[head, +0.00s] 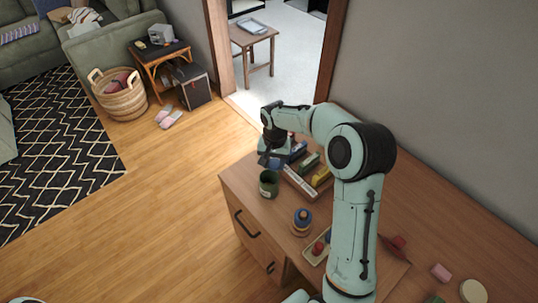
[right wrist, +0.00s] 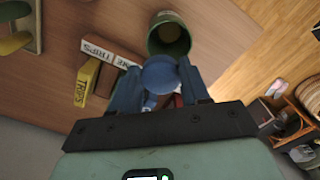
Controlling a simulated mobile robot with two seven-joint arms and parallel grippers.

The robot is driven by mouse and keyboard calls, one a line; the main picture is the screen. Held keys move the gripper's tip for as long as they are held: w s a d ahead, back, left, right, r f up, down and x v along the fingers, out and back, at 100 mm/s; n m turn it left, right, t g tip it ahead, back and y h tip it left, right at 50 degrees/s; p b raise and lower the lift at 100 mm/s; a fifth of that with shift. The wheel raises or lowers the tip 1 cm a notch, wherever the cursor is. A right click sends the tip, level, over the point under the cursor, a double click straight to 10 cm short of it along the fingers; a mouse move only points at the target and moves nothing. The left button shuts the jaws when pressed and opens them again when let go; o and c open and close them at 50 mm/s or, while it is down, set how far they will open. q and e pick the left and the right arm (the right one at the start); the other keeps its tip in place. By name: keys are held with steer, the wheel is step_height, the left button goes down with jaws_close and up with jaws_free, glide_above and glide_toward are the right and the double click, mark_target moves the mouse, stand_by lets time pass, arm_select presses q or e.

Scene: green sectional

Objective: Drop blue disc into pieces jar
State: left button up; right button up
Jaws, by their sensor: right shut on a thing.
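My right gripper (head: 268,160) hangs over the far left corner of the wooden cabinet. In the right wrist view, its two blue fingers (right wrist: 160,84) are shut on the blue disc (right wrist: 160,74). The pieces jar (head: 268,185) is a dark green open-topped cup on the cabinet top, just in front of the gripper. In the wrist view the jar (right wrist: 168,36) shows its open mouth, with something yellowish inside, just beyond the disc. My left gripper is not in view.
Several labelled boxes (right wrist: 90,80) lie beside the jar, one marked TRIPS. A stacking toy (head: 302,220) and a tray of coloured pieces (head: 314,247) stand nearer on the cabinet top (head: 245,178). Wooden floor lies left of the cabinet; a wall stands behind it.

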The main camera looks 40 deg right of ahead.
steer(key=b, duration=0.2)
glide_above(274, 173)
steer(key=s+a, duration=0.2)
steer(key=s, duration=0.1)
step_height(274, 173, down, 6)
steer(key=shift+r, duration=0.15)
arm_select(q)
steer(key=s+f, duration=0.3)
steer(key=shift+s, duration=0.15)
arm_select(e)
steer(key=o, duration=1.1)
steer(key=shift+w, duration=0.1)
step_height(274, 173, up, 14)
steer(key=shift+f+p, duration=0.25)
steer(key=shift+p, duration=0.25)
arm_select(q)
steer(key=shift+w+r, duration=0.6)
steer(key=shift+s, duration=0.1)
arm_select(e)
steer(key=shift+f, duration=0.1)
